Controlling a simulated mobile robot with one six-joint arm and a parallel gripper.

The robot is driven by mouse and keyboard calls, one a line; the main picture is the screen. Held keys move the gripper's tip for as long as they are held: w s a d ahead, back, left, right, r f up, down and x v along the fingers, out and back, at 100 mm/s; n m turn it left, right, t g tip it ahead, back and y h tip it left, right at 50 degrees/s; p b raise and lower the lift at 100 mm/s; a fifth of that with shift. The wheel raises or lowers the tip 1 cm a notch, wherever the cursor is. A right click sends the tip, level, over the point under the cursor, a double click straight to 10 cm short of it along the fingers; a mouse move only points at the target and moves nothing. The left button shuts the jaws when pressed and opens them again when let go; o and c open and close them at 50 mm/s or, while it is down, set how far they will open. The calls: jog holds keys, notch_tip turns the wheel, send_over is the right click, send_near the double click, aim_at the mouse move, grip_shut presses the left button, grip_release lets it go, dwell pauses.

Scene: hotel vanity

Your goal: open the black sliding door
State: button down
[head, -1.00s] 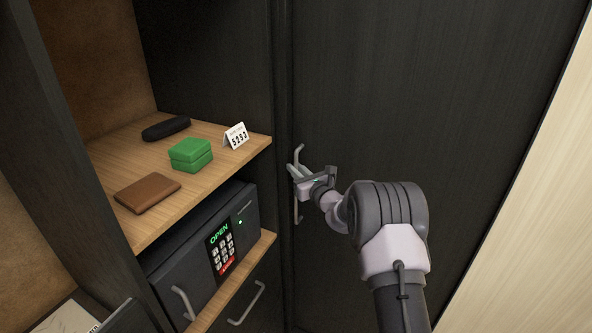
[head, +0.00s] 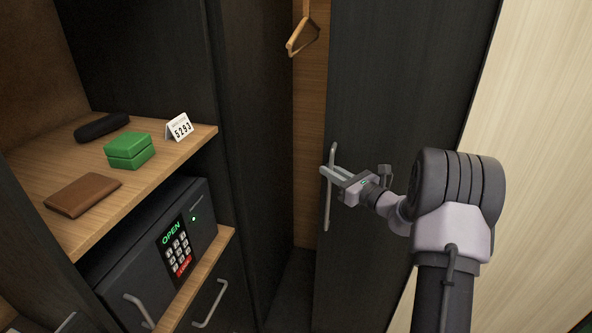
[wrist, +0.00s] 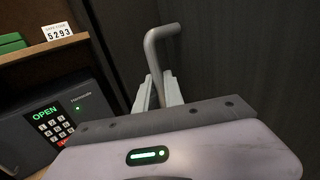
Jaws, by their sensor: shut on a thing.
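The black sliding door (head: 400,90) stands partly open, with a gap at its left edge showing a wooden wardrobe interior (head: 309,150). Its vertical metal bar handle (head: 331,153) is near that left edge. My gripper (head: 328,173) is shut on the handle around its middle. In the wrist view the handle's bent upper end (wrist: 160,36) rises above my gripper's fingers (wrist: 158,92), which close around the bar. The lower part of the handle is hidden there by my gripper's body.
Left of the gap, a wooden shelf (head: 45,165) holds a green box (head: 129,150), a brown wallet (head: 83,194), a dark case (head: 102,127) and a number card (head: 180,127). A safe (head: 150,255) sits below. A hanger (head: 303,36) hangs inside the gap. A pale panel (head: 540,130) is at right.

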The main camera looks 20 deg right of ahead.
jog(key=s+d, duration=0.7)
jog(key=d, duration=0.3)
jog(key=s+d+b, duration=0.1)
jog(key=s+d, duration=0.7)
jog(key=d, duration=0.2)
jog(key=shift+d, duration=0.35)
jog(key=shift+r, duration=0.1)
jog(key=c, duration=1.5)
grip_release()
jog(key=shift+o, duration=0.2)
jog(key=p+v, duration=0.1)
jog(key=v, duration=1.6)
jog(key=shift+s, duration=0.15)
jog(key=shift+d, duration=0.15)
